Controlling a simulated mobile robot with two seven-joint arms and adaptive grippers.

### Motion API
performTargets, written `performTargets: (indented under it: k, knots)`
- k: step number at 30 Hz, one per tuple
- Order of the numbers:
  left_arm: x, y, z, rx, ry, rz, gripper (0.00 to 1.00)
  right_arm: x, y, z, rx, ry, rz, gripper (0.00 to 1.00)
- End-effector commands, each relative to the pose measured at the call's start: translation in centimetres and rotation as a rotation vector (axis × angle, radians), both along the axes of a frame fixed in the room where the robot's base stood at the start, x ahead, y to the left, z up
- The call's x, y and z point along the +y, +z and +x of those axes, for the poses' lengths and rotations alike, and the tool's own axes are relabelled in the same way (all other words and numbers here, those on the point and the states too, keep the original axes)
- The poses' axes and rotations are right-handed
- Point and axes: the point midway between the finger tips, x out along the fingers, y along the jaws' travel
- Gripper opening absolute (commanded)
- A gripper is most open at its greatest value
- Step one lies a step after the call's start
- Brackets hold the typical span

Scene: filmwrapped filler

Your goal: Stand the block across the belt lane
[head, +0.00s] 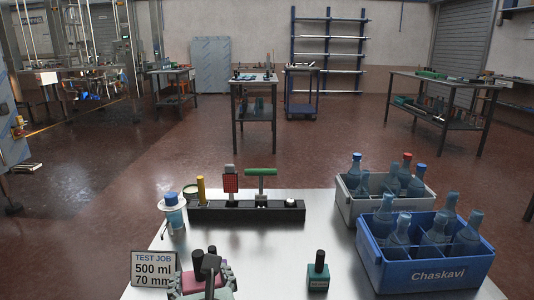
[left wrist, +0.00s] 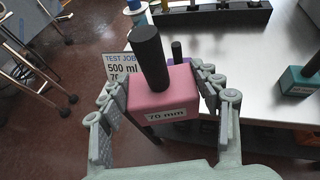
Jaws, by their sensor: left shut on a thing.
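A pink block (left wrist: 168,94) labelled "70 mm", with a black post handle on top, is held between the fingers of my left gripper (head: 206,276). The left wrist view shows the fingers of this gripper (left wrist: 160,92) on both sides of it. In the head view the pink block (head: 190,283) is partly hidden by my gripper, at the table's front left. A teal block (head: 318,277) with a black handle stands on the steel table (head: 270,245) to the right. I cannot make out a belt lane for certain. My right gripper is not in view.
A sign (head: 153,269) reading "500 ml 70 mm" stands at the left edge. A black tool rack (head: 246,214) lies along the back. Blue (head: 425,268) and grey (head: 349,207) crates of bottles stand at the right. The table's middle is clear.

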Motion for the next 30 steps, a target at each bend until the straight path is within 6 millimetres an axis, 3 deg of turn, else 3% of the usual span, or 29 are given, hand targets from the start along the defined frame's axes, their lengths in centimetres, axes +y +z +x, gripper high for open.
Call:
performTargets:
  k: [3, 9, 22, 30]
  knots:
    - [3.5, 0.9, -0.7, -0.002, 0.106, -0.004, 0.28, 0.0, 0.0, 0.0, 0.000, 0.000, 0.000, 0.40]
    - [6.3, 1.3, -1.4, -0.003, 0.169, -0.001, 0.28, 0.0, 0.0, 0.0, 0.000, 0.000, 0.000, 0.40]
    - [6.7, -1.3, -1.0, -0.014, -0.207, 0.017, 0.28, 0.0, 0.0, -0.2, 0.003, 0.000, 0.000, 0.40]
    - [6.1, -1.7, -1.5, 0.001, -0.311, -0.009, 0.28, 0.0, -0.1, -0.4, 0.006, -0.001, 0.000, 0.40]
